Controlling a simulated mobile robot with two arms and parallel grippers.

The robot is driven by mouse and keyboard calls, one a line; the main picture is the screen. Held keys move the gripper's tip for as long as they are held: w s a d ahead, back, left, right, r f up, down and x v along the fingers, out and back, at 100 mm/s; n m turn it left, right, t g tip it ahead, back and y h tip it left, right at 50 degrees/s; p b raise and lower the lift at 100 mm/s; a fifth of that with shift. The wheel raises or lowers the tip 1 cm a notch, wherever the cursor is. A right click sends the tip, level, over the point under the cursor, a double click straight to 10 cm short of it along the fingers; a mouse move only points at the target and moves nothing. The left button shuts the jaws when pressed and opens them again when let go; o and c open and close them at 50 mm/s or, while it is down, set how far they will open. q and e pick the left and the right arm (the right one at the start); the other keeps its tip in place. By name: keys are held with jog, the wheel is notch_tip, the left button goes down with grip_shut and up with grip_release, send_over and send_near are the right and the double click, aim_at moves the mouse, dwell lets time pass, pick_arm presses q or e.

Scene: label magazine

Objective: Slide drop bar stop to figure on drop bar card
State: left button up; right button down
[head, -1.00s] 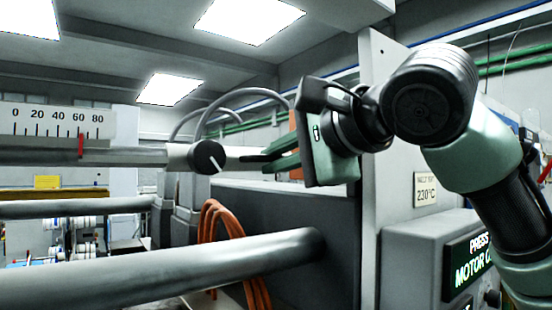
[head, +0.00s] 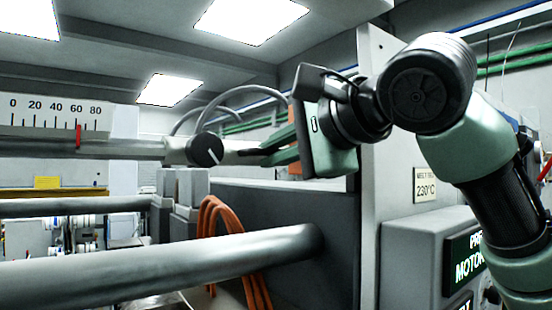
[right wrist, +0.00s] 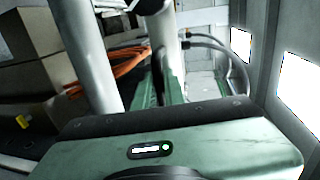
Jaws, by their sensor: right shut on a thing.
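A grey horizontal bar (head: 120,149) with a white scale plate (head: 50,121) marked 0 to 80 is at left in the head view. A red pointer (head: 78,135) stands near 60. A dark round knob (head: 205,149) with a white line sits towards the bar's right end. My right gripper (head: 258,154) is shut on the bar's grey end piece, just right of the knob. Its green fingers (right wrist: 170,88) also show in the right wrist view, partly hiding the held part. I cannot identify a drop bar card. My left gripper is not in view.
A thick grey tube (head: 160,268) crosses below the bar, with orange cable (head: 215,225) looped behind it. A dark grey block (head: 285,225) is below my right gripper.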

jog(key=c, duration=1.5)
grip_release()
jog(key=shift+a, duration=0.2)
jog(key=shift+s+d, duration=0.1)
jog(key=b+v, duration=0.3)
jog(key=v, duration=0.4)
jog(key=shift+s+d+b, duration=0.15)
jog(key=shift+s+b, duration=0.1)
jog(key=shift+b, duration=0.1)
jog(key=shift+w, duration=0.1)
